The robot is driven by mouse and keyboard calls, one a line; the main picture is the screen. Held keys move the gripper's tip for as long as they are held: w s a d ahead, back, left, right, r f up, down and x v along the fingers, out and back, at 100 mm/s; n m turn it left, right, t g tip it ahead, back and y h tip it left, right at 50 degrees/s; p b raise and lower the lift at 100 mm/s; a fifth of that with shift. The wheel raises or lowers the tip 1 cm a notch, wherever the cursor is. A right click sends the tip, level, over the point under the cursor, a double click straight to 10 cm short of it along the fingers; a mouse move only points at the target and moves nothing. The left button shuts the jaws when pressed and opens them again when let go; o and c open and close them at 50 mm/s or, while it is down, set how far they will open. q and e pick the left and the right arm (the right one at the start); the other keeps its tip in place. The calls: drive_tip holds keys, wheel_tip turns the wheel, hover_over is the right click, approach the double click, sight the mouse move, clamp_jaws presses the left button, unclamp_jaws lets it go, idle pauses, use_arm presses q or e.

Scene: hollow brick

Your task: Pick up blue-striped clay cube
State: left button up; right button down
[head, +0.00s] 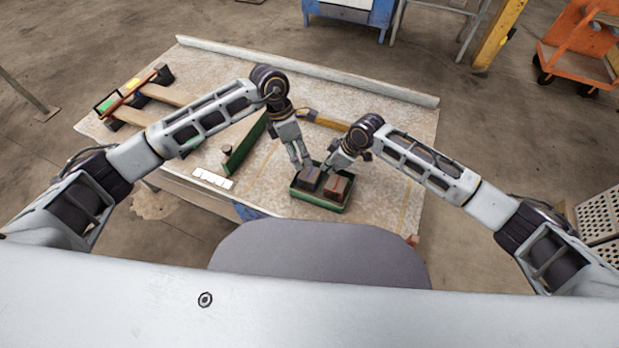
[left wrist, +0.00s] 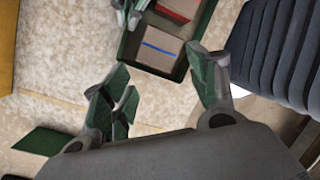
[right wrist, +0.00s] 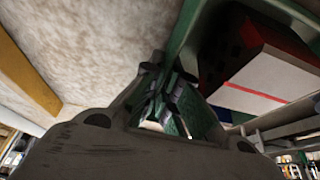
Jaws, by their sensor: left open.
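The blue-striped clay cube (left wrist: 157,50) sits in a green tray (left wrist: 128,48), its blue line facing up in the left wrist view. In the head view it appears as the darker cube (head: 311,180) on the tray's left side. My left gripper (left wrist: 162,86) is open and empty, its fingers spread short of the cube in its own view. In the head view the left gripper (head: 303,163) is over the tray's back left corner.
A red-marked cube (head: 335,188) lies beside it in the tray. A yellow-handled hammer (head: 325,120) lies behind my grippers. A green bar (head: 245,146) and a white strip (head: 213,179) lie left on the table. A grey chair back (head: 318,252) stands before the table.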

sight(305, 172)
use_arm(q)
drive_tip(key=m, duration=0.2)
drive_tip(key=a+m, duration=0.1)
drive_tip(key=m, duration=0.1)
drive_tip(key=shift+w+h, duration=0.1)
drive_tip(key=shift+h, duration=0.2)
drive_tip(key=shift+w+a+f+m, duration=0.1)
drive_tip(key=shift+a+m, duration=0.2)
drive_tip(key=shift+m, duration=0.7)
drive_tip(key=shift+w+a+m, duration=0.1)
drive_tip(key=shift+a+m, duration=0.15)
drive_tip(key=shift+m, duration=0.75)
drive_tip(key=shift+h, duration=0.3)
drive_tip(key=shift+x, duration=3.45)
drive_tip(key=shift+s, duration=0.1)
drive_tip(key=shift+x, duration=2.55)
drive_tip(key=shift+d, duration=0.15)
drive_tip(key=c, duration=0.7)
